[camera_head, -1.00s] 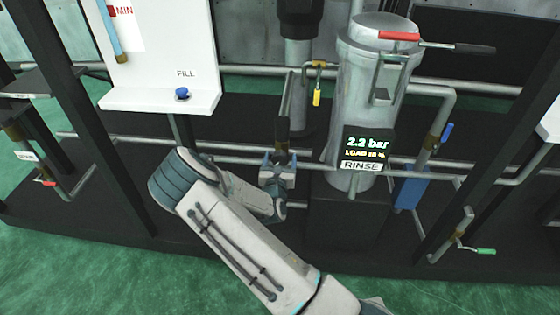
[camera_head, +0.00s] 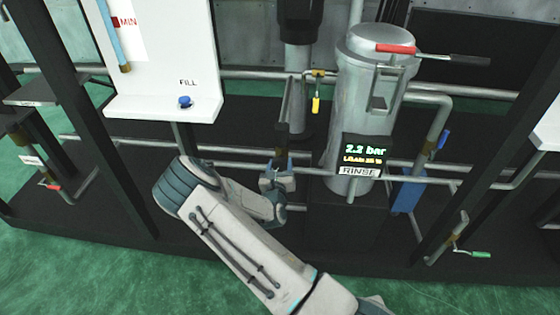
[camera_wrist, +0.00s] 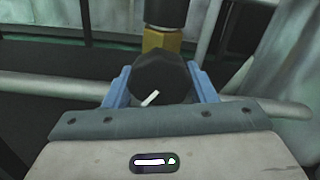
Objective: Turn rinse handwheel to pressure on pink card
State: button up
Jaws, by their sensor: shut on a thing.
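My gripper (camera_wrist: 160,95) is shut on the rinse handwheel (camera_wrist: 158,78), a dark round knob with a white pointer mark, in the wrist view. A blue finger stands on each side of it, and a brass fitting is behind it. In the head view my gripper (camera_head: 277,172) is at the pipe left of the rinse vessel (camera_head: 370,90), and the handwheel is largely hidden there. The display (camera_head: 364,152) on the vessel shows about 2.2 bar in green, with a smaller yellow load line. A RINSE label (camera_head: 358,171) is under it. I see no pink card.
A yellow-handled valve (camera_head: 316,104) hangs above and right of my gripper. A white FILL panel (camera_head: 160,105) with a blue knob (camera_head: 185,101) stands at left. Dark posts and grey pipes surround the arm. A red-handled lever (camera_head: 396,48) tops the vessel.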

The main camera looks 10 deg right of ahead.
jog(key=n+p, duration=0.2)
jog(key=n, duration=0.1)
jog(key=n+p, duration=0.2)
jog(key=p, duration=0.1)
jog(key=shift+r+n, duration=0.2)
jog(key=shift+n, duration=0.2)
jog(key=n+p, duration=0.2)
jog(key=n, duration=0.2)
jog(key=shift+d+f+n+p, duration=0.1)
jog(key=shift+n+p, duration=0.3)
jog(key=shift+n, duration=0.3)
jog(key=o, duration=1)
jog(key=shift+s, duration=0.1)
jog(key=v, duration=1.3)
jog(key=shift+s, duration=0.35)
